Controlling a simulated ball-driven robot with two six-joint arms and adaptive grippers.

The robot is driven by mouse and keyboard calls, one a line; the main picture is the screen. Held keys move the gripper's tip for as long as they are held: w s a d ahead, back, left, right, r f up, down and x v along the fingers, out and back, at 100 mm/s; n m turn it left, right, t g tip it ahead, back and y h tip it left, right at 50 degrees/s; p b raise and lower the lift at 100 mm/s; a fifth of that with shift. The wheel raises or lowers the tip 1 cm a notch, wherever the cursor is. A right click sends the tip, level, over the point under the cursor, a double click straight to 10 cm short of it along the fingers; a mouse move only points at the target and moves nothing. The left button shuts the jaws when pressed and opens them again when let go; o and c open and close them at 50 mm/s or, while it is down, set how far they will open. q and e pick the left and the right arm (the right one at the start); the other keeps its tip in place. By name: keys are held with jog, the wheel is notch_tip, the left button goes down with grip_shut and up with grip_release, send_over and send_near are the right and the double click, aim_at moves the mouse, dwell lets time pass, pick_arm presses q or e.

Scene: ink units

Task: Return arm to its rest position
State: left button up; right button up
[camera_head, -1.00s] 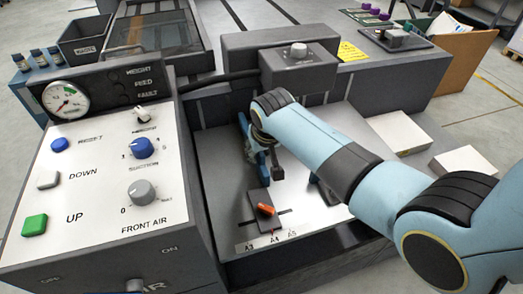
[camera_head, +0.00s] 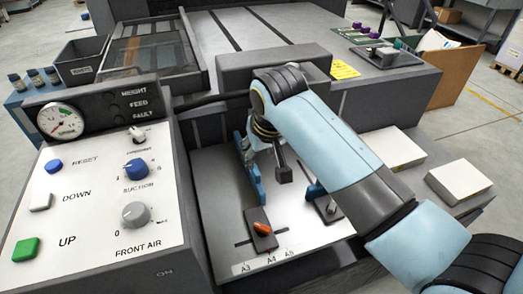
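My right arm comes in from the lower right and reaches over the feeder tray (camera_head: 222,190). A slider with an orange knob (camera_head: 262,229) lies on the tray, nearer me than the gripper. My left gripper is not in view.
A control panel (camera_head: 95,215) with buttons, knobs and a gauge stands at the left. A grey machine box (camera_head: 235,72) rises behind the arm. White stacks (camera_head: 458,181) lie at the right. A cardboard box (camera_head: 455,72) stands at the back right, near open floor.

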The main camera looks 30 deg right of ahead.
jog(key=shift+s+r, duration=0.25)
jog(key=shift+r, duration=0.25)
